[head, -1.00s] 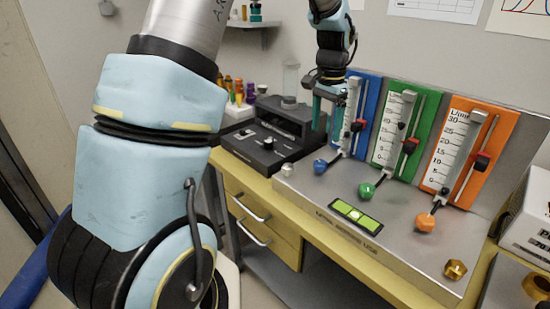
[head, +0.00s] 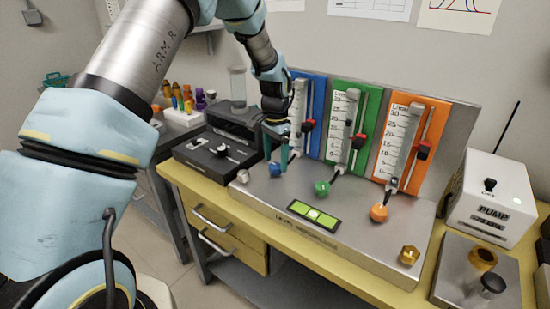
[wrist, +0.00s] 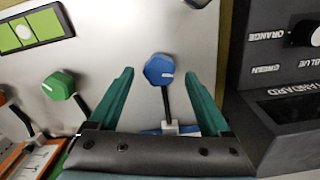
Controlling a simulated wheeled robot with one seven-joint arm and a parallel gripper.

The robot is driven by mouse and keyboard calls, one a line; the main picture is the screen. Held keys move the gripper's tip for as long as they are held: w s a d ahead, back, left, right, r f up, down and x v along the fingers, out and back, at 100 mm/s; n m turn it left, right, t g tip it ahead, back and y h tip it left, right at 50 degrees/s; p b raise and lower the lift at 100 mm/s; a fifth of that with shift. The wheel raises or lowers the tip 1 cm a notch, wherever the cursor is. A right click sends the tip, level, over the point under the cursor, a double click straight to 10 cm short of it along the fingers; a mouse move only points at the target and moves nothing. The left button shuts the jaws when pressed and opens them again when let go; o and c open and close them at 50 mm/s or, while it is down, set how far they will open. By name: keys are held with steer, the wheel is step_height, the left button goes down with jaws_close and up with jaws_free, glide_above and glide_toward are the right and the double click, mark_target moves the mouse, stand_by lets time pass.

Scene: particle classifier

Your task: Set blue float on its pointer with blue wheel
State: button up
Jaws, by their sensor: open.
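The blue wheel (head: 275,169) sits on the metal panel in front of the blue flowmeter board (head: 316,88). In the wrist view the blue wheel (wrist: 159,69) is a faceted knob with a white mark, on a black stem. My gripper (head: 279,150) is open above the wheel's stem. In the wrist view its green fingers (wrist: 166,78) stand apart on either side of the wheel, with nothing held. The blue board's red-and-black pointer (head: 308,125) is on its slide rail. My arm partly covers the blue tube (head: 299,98), and I cannot make out its float.
The green wheel (head: 322,187) and orange wheel (head: 379,212) stand to the right. A green-lit level (head: 312,214) lies in front. A dark selector box (head: 214,158) stands close on the left. A white pump box (head: 492,199) is at the right.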

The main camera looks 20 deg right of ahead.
steer(key=shift+f, duration=0.65)
jaws_close()
